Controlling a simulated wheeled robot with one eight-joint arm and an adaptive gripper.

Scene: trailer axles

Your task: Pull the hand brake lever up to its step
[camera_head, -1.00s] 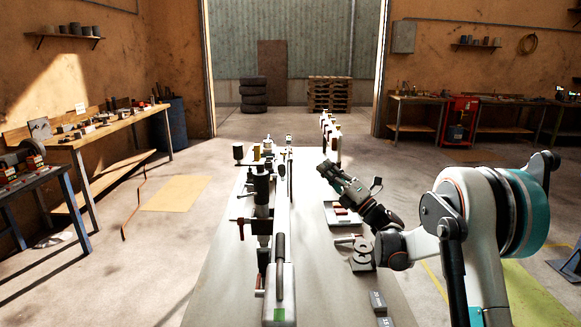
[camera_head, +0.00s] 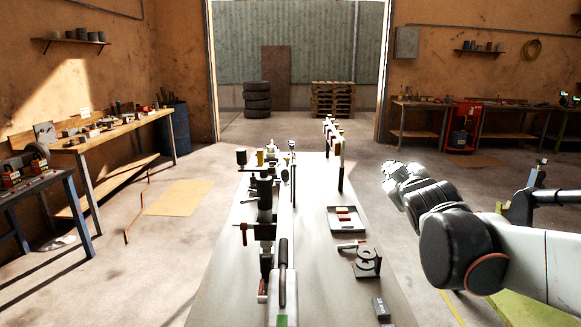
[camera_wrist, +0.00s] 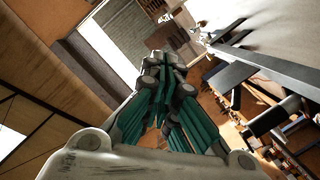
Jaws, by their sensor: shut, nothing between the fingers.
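The hand brake lever (camera_head: 283,270) has a long black grip and lies along the pale drawbar housing (camera_head: 282,312), which carries a green mark, at the near end of the table. Its exact angle is hard to tell from behind. My gripper (camera_head: 391,170) is out to the right of the table, well apart from the lever and touching nothing. In the wrist view my gripper (camera_wrist: 165,72) shows its fingers together and empty. The lever cannot be made out in the wrist view.
A rack (camera_head: 333,145) stands at the far end.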

